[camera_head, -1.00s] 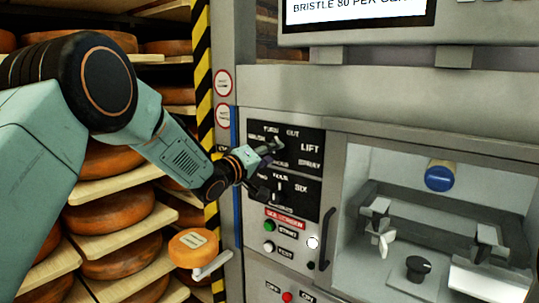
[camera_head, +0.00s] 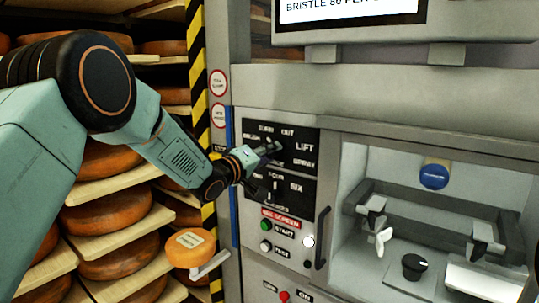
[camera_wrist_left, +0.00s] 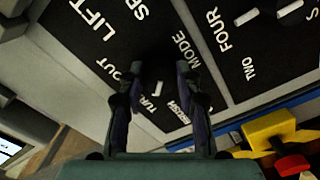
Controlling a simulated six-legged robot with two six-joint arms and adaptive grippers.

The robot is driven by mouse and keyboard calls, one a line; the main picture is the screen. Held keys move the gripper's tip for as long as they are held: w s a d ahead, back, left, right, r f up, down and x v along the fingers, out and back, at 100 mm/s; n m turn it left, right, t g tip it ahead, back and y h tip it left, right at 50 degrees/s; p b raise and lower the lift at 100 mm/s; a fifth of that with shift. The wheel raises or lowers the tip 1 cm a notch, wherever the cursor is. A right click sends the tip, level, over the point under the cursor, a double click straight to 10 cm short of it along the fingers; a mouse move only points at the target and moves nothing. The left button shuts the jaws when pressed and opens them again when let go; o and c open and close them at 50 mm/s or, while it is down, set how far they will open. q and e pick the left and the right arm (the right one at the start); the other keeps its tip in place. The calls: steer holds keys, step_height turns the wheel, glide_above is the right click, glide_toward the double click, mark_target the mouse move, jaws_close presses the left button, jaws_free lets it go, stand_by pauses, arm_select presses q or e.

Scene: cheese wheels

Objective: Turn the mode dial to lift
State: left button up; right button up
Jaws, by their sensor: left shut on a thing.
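The mode dial (camera_head: 269,145) is on the upper black panel (camera_head: 308,122) of the grey machine, ringed by white words including TURN, OUT, LIFT, SPRAY and BRUSH. My left gripper (camera_head: 263,158) reaches it from the left and is shut on it. In the left wrist view the two fingers of the left gripper (camera_wrist_left: 159,92) stand either side of the dial's place, between the words MODE, OUT, TURN and BRUSH. The dial's body is mostly hidden there by the fingers and dark shadow. LIFT is at the panel's upper right in the head view. My right gripper is not in view.
A second dial (camera_head: 275,187) marked TWO, FOUR and SIX is just below. Green (camera_head: 266,225) and white (camera_head: 308,241) buttons and a dark door handle (camera_head: 321,238) are lower down. Shelves of cheese wheels (camera_head: 112,208) stand at the left. An open bay is at the right.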

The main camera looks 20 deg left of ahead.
arm_select(q)
steer(key=shift+w+a+r, duration=0.1)
steer(key=shift+a+r, duration=0.1)
steer(key=shift+r, duration=0.3)
stand_by(0.3)
steer(key=o, duration=1.1)
steer(key=shift+a+f, duration=0.25)
steer(key=shift+o, duration=0.2)
steer(key=v, duration=1.2)
steer(key=shift+s, duration=0.2)
steer(key=shift+d, duration=0.25)
